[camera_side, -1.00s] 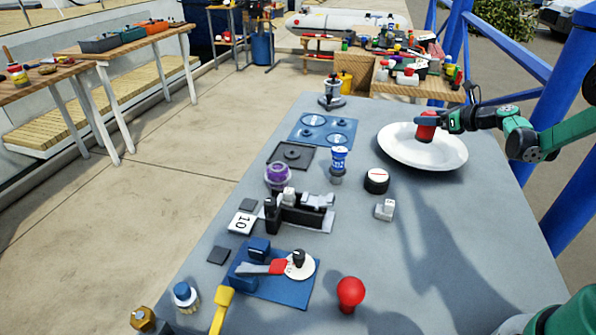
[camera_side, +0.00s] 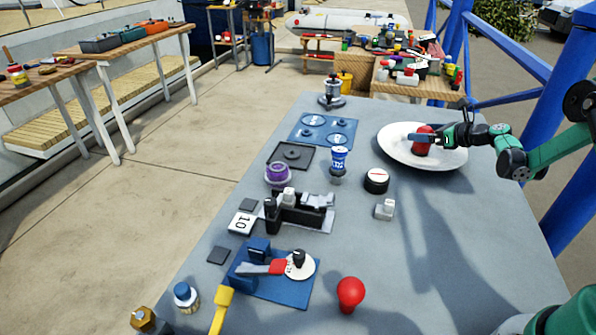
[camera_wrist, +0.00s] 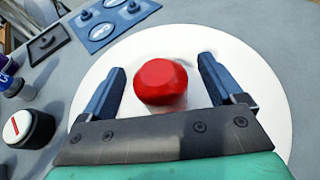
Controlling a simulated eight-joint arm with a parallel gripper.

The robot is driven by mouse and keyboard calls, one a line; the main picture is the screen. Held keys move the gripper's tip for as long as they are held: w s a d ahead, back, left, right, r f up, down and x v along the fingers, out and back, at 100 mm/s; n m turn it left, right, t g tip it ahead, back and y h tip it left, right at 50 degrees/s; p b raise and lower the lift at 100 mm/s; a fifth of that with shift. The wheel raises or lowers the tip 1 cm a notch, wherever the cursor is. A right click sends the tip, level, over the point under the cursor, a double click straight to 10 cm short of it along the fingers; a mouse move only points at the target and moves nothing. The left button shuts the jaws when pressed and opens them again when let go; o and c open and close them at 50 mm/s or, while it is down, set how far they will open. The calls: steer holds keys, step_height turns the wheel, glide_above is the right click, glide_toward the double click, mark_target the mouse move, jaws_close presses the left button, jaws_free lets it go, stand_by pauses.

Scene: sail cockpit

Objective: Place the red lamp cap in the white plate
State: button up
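The red lamp cap (camera_side: 422,141) stands in the white plate (camera_side: 455,160) on the grey table. In the wrist view the red lamp cap (camera_wrist: 161,82) shows its faceted top, with the white plate (camera_wrist: 262,62) around it. My gripper (camera_side: 420,138) is at the plate with its fingers on either side of the cap. In the wrist view my gripper (camera_wrist: 162,75) has its two blue fingers apart, with a visible gap between each finger and the cap. The cap's underside is hidden from the wrist camera.
A black round knob with a red line (camera_side: 376,181), a white block (camera_side: 385,209) and a blue-topped part (camera_side: 339,163) stand left of the plate. A red ball-shaped knob (camera_side: 350,294) stands near the front. Bare table lies between it and the plate.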

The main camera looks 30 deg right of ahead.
steer(key=shift+r, duration=0.15)
steer(key=v, duration=1.2)
steer(key=a+n, duration=0.1)
steer(key=a, duration=0.1)
steer(key=w+a+r+n+g, duration=0.1)
steer(key=n, duration=0.1)
steer(key=w+a+r+n, duration=0.1)
steer(key=a+n, duration=0.1)
steer(key=shift+a+g+y, duration=0.35)
steer(key=shift+g+y, duration=0.05)
steer(key=s+a+r+n+g+h, duration=0.1)
steer(key=s+a+n, duration=0.3)
steer(key=a+n, duration=0.6)
steer(key=s+a+r+n+g+h, duration=0.1)
steer(key=s+a+r+n+g, duration=0.1)
steer(key=a+n, duration=0.9)
steer(key=s+n+g, duration=0.1)
steer(key=s+n, duration=0.1)
steer(key=n, duration=0.6)
steer(key=shift+s+h, duration=0.4)
